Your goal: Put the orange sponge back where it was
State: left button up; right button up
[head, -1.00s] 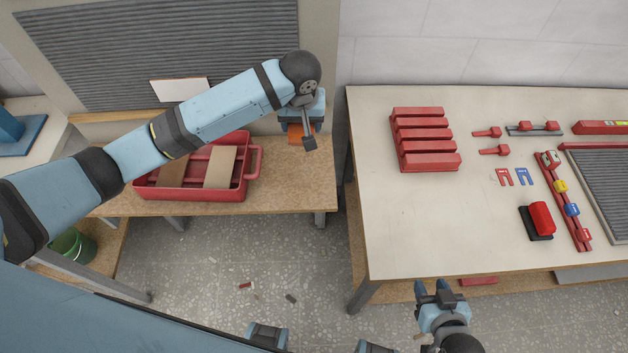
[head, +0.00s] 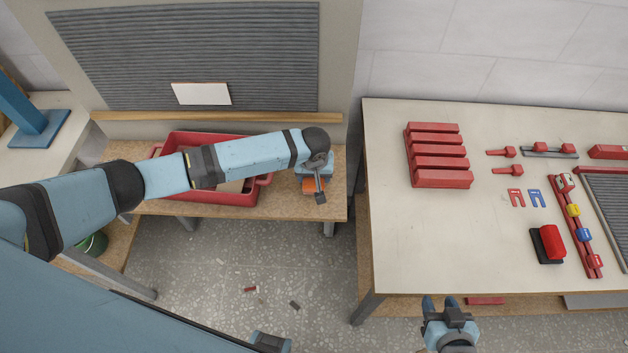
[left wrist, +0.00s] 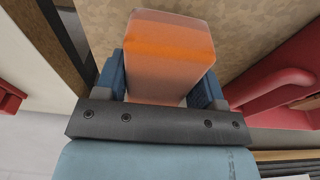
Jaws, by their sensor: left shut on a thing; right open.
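The orange sponge (left wrist: 168,55) is between the fingers of my left gripper (left wrist: 165,85) in the left wrist view, and the gripper is shut on it. In the head view the sponge (head: 314,185) shows as a small orange patch under my left gripper (head: 316,188), over the right end of the wooden bench (head: 290,208). I cannot tell whether the sponge touches the bench top. The red tray (head: 200,137) is just left of the sponge. My right gripper (head: 443,306) is open and empty in front of the white-topped table.
The white-topped table (head: 420,240) stands to the right across a narrow gap. It holds a red ribbed block (head: 438,155), a red-and-black block (head: 547,244) and several small parts. A grey slatted panel (head: 200,60) rises behind the bench. Small scraps lie on the floor.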

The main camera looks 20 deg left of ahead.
aim_at(314, 183)
pick_arm(q)
jog(key=shift+f, duration=1.8)
jog(key=shift+f, duration=0.1)
jog(key=o, duration=0.9)
jog(key=shift+c, duration=0.2)
jog(key=r, duration=0.4)
jog(key=s+r, duration=0.1)
jog(key=r, duration=0.7)
jog(key=shift+s+d+b, duration=0.25)
jog(key=shift+s+b, duration=0.1)
jog(key=shift+s, duration=0.05)
jog(key=s+d+f+m+t+h, duration=0.4)
jog(key=s+d+f+h, duration=0.25)
jog(key=s, duration=0.45)
jog(key=s+a+f+m+t+y, duration=0.1)
jog(key=s+a+t, duration=0.4)
jog(key=s+a, duration=0.5)
jog(key=shift+s+m+y, duration=0.6)
jog(key=shift+s+y, duration=0.35)
